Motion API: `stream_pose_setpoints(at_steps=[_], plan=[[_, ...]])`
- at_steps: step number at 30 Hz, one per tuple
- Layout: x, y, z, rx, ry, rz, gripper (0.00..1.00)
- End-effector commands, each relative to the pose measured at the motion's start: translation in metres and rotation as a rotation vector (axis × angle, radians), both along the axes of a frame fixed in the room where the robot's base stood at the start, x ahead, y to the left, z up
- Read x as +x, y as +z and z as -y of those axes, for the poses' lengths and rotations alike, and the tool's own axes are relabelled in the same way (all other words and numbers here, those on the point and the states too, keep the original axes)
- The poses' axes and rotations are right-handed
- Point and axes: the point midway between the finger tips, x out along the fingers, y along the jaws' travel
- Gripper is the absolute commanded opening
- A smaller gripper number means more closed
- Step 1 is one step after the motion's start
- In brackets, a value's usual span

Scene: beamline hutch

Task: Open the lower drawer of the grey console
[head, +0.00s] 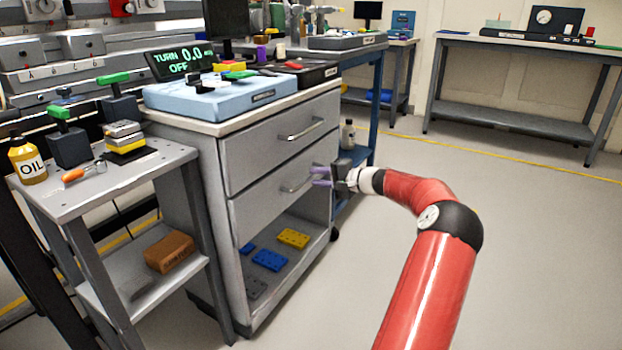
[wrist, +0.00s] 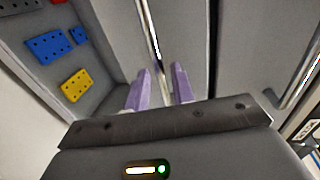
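The grey console (head: 236,230) has two drawers above an open shelf, and both drawer fronts look closed. The lower drawer (head: 255,205) has a bar handle (head: 293,187), partly hidden by my gripper in the head view. My gripper (head: 320,176) is at this handle, in front of the drawer. In the wrist view its two purple fingers (wrist: 162,88) are apart, and the lower handle (wrist: 151,38) runs into the gap between them. I see no finger pressed against the bar. The upper drawer's handle (head: 302,130) also shows in the wrist view (wrist: 300,82).
The console's open shelf holds blue and yellow perforated plates (head: 293,238). A small side table (head: 125,178) with an oil bottle (head: 27,163) and a brown block (head: 170,252) stands left. A light blue box (head: 220,95) sits on the console. The floor (head: 520,250) to the right is clear.

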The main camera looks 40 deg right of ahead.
Motion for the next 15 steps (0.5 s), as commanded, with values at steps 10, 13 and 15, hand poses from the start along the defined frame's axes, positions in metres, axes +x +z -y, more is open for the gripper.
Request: stream_pose_setpoints(at_steps=[10, 13, 15], plan=[[0.026, -0.006, -0.010, 0.001, 0.001, -0.001, 0.25], [0.026, -0.006, -0.010, 0.000, 0.001, -0.002, 0.25], [0.026, -0.006, -0.010, 0.000, 0.001, -0.002, 0.25]])
